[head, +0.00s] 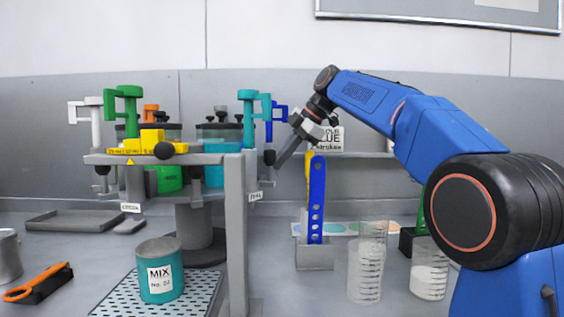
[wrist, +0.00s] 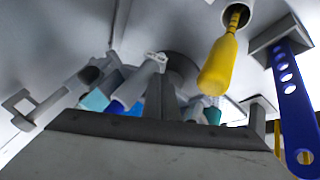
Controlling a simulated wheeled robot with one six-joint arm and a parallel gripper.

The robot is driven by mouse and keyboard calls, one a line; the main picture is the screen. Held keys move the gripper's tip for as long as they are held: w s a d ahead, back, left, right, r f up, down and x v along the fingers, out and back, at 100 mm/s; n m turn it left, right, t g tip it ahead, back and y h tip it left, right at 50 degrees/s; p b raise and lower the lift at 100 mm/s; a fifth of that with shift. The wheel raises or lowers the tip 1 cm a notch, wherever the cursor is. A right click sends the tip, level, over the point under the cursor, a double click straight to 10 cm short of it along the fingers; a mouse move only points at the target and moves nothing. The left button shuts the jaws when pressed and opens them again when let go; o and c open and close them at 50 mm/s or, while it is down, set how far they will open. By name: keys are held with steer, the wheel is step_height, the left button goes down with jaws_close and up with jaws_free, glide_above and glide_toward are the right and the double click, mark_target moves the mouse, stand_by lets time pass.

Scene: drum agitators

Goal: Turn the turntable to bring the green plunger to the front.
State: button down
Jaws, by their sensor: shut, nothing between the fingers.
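The green plunger (head: 126,98) stands upright at the left of the turntable, behind the grey front frame, its handle raised above the frame's top. The turntable rests on a thick grey column (head: 201,222); its plate is largely hidden by the frame. A white plunger (head: 91,110), an orange one (head: 151,112), a teal one (head: 249,104) and a blue one (head: 278,115) also show around it. My gripper (head: 278,163) is shut and empty at the turntable's right side, pointing down and left, close to a dark knob (head: 269,157). I cannot tell whether they touch.
The grey frame (head: 236,230) with a yellow block (head: 152,142) stands in front of the turntable. A teal MIX pot (head: 160,278) sits on a perforated mat. A blue holed spatula (head: 316,200) stands in a holder to the right, near clear beakers (head: 366,265). The spatula also shows in the wrist view (wrist: 292,100).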

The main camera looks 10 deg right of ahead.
steer(key=shift+w+a, duration=0.2)
steer(key=shift+w, duration=0.75)
steer(key=shift+w+a, duration=0.2)
steer(key=shift+w, duration=0.75)
